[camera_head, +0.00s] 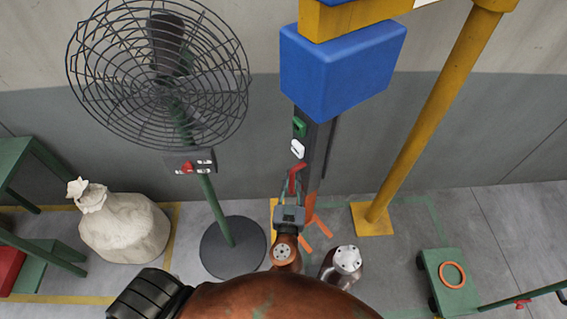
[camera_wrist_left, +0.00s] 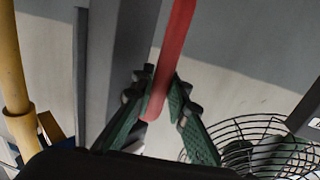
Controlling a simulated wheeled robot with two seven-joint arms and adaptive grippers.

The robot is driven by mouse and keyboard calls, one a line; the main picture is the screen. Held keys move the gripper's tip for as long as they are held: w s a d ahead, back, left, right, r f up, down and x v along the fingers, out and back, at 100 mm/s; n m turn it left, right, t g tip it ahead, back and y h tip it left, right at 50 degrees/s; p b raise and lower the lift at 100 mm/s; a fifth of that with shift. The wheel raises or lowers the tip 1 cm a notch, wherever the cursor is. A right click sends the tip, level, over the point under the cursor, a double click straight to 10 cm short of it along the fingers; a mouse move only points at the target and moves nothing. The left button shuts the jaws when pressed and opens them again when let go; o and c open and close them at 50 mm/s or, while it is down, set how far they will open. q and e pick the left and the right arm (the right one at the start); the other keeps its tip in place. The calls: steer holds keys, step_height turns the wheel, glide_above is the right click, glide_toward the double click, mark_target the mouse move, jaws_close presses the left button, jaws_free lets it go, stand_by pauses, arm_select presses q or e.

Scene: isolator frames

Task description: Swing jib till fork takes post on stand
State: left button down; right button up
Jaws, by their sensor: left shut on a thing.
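The yellow jib arm (camera_head: 350,15) crosses the top of the head view, joined to a yellow column (camera_head: 425,115) at right. A blue box (camera_head: 342,70) sits below the arm, and a dark grey upright (camera_head: 318,150) with green and white controls reaches down from it. Orange prongs (camera_head: 318,226), possibly the fork, show near its lower end, partly hidden by my arm. My left gripper (camera_head: 291,200) is shut on a red handle (camera_head: 296,178) beside the upright; the handle also shows between the green fingers in the left wrist view (camera_wrist_left: 176,45). I cannot pick out the post on its stand.
A caged pedestal fan (camera_head: 158,85) with a round base (camera_head: 232,248) stands left of the upright. A tied sack (camera_head: 125,228) and green bench (camera_head: 30,165) are farther left. A green cart (camera_head: 450,285) with an orange ring is at lower right. The wall is close behind.

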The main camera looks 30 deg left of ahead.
arm_select(q)
steer(key=shift+s+d, duration=0.6)
steer(key=shift+d, duration=0.35)
steer(key=c, duration=1.9)
jaws_free()
steer(key=shift+a, duration=0.1)
steer(key=v, duration=0.7)
steer(key=shift+s, duration=0.2)
steer(key=shift+c, duration=0.4)
